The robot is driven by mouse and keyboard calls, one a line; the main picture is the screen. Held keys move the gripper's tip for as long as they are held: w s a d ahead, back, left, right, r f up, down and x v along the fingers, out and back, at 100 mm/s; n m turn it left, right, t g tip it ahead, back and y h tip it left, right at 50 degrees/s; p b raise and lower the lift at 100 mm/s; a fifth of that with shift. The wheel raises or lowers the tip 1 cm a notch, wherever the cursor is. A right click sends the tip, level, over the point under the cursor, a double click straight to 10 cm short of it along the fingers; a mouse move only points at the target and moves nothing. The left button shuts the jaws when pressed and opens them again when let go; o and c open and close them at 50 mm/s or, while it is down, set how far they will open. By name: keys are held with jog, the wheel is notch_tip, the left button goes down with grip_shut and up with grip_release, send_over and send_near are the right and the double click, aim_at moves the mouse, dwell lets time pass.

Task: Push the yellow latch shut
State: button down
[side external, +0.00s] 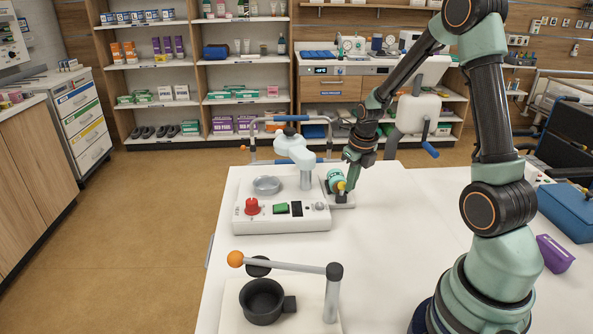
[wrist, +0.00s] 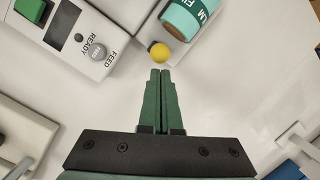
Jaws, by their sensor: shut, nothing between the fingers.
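The yellow latch shows as a small round yellow knob (wrist: 159,53) in the wrist view, just beyond my fingertips. It also shows in the side view (side external: 341,186), partly hidden by my gripper. My gripper (wrist: 160,72) is shut and empty, with its fingers pressed together and pointing at the knob. I cannot tell if the tips touch it. The latch's arm and pivot are not clear. A teal labelled roll (wrist: 188,16) lies right behind the knob.
The white machine (side external: 280,223) carries a red knob (side external: 252,206), a green button (side external: 281,208) and a round dish (side external: 266,185). In front stands a lever press with an orange ball (side external: 235,259) and a black cup (side external: 262,301). The white table (side external: 400,230) is clear right of the machine.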

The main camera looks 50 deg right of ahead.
jog(key=shift+w+d, duration=0.85)
